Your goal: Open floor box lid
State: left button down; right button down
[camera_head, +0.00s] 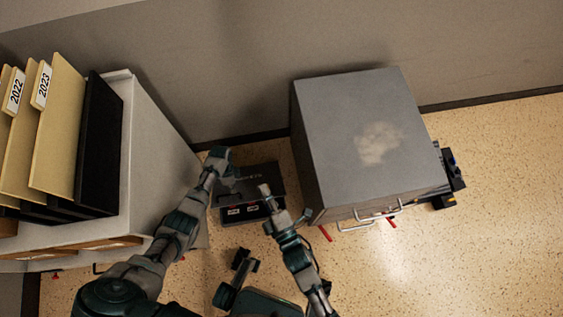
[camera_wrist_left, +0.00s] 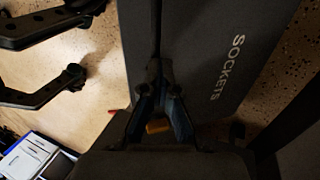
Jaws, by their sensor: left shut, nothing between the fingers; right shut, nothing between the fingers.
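The floor box is on the floor between the two cabinets. Its dark lid (camera_head: 262,174) carries pale lettering and appears raised. Below its near edge shows the dark box interior (camera_head: 247,213) with two small pale patches. The left wrist view shows the lid (camera_wrist_left: 225,40) close up, marked SOCKETS. My left gripper (camera_head: 220,155) is shut and empty at the lid's far left side. In the left wrist view its fingers (camera_wrist_left: 157,75) are together beside the panel; contact is unclear. My right gripper (camera_head: 264,190) is shut and empty over the lid's near part, hiding some of it.
A grey metal cabinet (camera_head: 350,135) with handles stands close on the right. A white cabinet (camera_head: 150,150) holding folders (camera_head: 55,125) stands on the left. The wall (camera_head: 230,70) is close behind. Speckled floor (camera_head: 480,220) is free at the right.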

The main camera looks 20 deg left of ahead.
pick_arm(q)
jog(key=shift+a+f, duration=0.15)
jog(key=shift+a, duration=0.15)
pick_arm(e)
jog(key=s+a+f+n+g+h, duration=0.25)
jog(key=f+n+g, duration=0.4)
jog(key=f, duration=0.75)
pick_arm(q)
jog(key=shift+d, duration=0.3)
pick_arm(e)
jog(key=w+d+f+n+h, duration=0.2)
jog(key=d+f+n+h, duration=0.65)
jog(key=f, duration=0.65)
pick_arm(q)
jog(key=shift+a, duration=0.2)
pick_arm(e)
jog(key=shift+w+a+f+n+y, duration=0.5)
jog(key=shift+w+a+f+n, duration=1.3)
jog(key=shift+f, duration=2.35)
jog(key=shift+m, duration=0.3)
jog(key=shift+w+d+r, duration=0.1)
jog(key=shift+w+r, duration=1.35)
jog(key=shift+r, duration=0.2)
